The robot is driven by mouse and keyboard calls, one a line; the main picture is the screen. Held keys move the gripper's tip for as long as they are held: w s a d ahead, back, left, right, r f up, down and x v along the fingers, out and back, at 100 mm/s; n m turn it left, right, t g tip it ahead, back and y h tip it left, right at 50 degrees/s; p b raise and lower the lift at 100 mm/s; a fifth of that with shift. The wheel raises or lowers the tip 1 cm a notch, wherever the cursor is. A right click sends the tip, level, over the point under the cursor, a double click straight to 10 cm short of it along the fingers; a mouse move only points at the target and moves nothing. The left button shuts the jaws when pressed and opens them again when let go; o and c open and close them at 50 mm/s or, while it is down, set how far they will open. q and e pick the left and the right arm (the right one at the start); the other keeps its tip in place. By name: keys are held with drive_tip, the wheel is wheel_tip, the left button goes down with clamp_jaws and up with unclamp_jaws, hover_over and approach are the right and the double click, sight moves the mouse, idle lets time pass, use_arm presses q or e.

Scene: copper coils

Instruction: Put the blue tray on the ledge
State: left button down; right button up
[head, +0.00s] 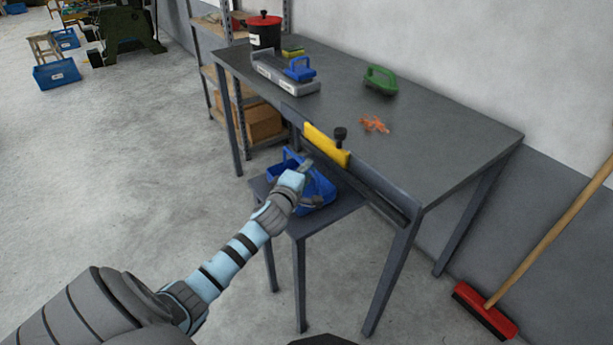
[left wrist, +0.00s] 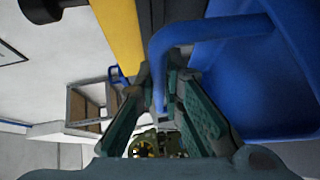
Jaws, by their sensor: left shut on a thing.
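The blue tray (head: 319,190) is an open bin with a raised handle, at the front of the grey workbench. It is over or on a low grey stand (head: 343,207) with a flat, ledge-like top; I cannot tell if it touches. My left gripper (head: 303,170) is shut on the tray's handle, partly hiding the tray. In the left wrist view the blue tray (left wrist: 262,80) fills the right side, and its handle runs down between the fingers of my left gripper (left wrist: 163,108). My right gripper is not in view.
A yellow plate (head: 327,145) with a black knob stands at the workbench's front edge (head: 405,203), close by the tray. Open floor lies to the left.

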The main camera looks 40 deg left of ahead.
use_arm(q)
drive_tip(key=shift+f, duration=0.5)
drive_tip(key=c, duration=1.7)
unclamp_jaws()
drive_tip(key=shift+r, duration=0.1)
drive_tip(key=shift+s+r, duration=0.1)
drive_tip(key=p+v, duration=0.1)
drive_tip(key=v, duration=1)
drive_tip(key=shift+s+d, duration=0.15)
drive_tip(key=shift+s, duration=0.2)
